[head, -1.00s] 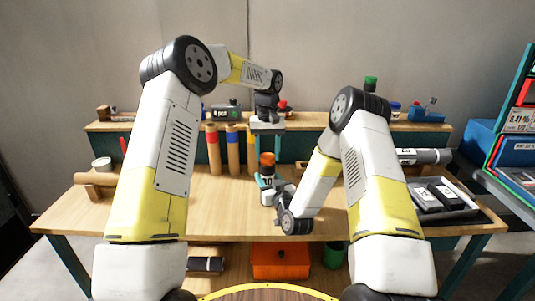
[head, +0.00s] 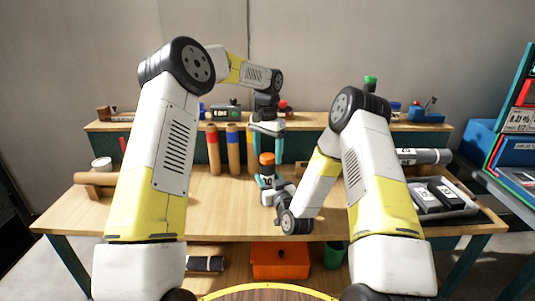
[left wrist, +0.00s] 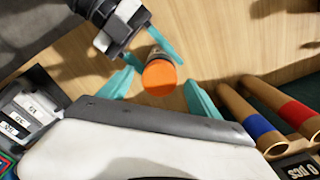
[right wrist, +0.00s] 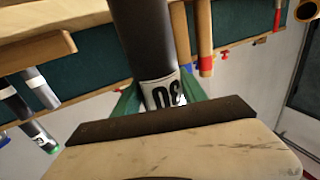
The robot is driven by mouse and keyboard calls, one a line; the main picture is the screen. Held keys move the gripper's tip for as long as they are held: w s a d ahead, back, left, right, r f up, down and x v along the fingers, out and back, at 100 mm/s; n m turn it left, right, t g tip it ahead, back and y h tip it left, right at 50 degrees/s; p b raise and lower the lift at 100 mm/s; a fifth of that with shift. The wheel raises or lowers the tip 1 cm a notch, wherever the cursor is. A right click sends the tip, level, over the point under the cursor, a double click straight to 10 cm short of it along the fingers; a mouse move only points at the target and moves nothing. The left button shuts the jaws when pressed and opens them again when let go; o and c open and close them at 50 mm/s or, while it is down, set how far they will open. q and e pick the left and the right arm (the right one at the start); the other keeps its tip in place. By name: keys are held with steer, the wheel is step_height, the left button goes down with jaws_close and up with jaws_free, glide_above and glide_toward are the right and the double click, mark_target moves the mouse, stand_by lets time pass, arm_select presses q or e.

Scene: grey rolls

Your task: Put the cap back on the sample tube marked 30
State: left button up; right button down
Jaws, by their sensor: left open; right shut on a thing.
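My right gripper (head: 268,188) is shut on the dark sample tube (right wrist: 145,45), whose white label reads 30 upside down in the right wrist view. The tube stands upright above the table in the head view. An orange cap (head: 267,159) is at its top; whether it is fully seated cannot be told. My left gripper (head: 268,141) is open just above the cap, fingers pointing down. In the left wrist view the cap (left wrist: 159,77) shows from above between the two teal fingers, with gaps on both sides.
Brown tubes with red (head: 212,145), blue (head: 232,148) and yellow bands stand behind, near the left gripper. A raised shelf (head: 330,121) runs along the back. A grey tray (head: 468,215) with dark items lies at the right. The table's left middle is clear.

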mark_target(270, 182)
arm_select(q)
step_height(270, 182, up, 12)
stand_by(0.4)
steer(key=shift+f, duration=0.1)
arm_select(e)
steer(key=c, duration=0.6)
jaws_free()
steer(key=shift+o, duration=0.2)
steer(key=shift+s, duration=0.1)
steer(key=v, duration=0.7)
steer(key=shift+s+d, duration=0.15)
steer(key=shift+s, duration=0.15)
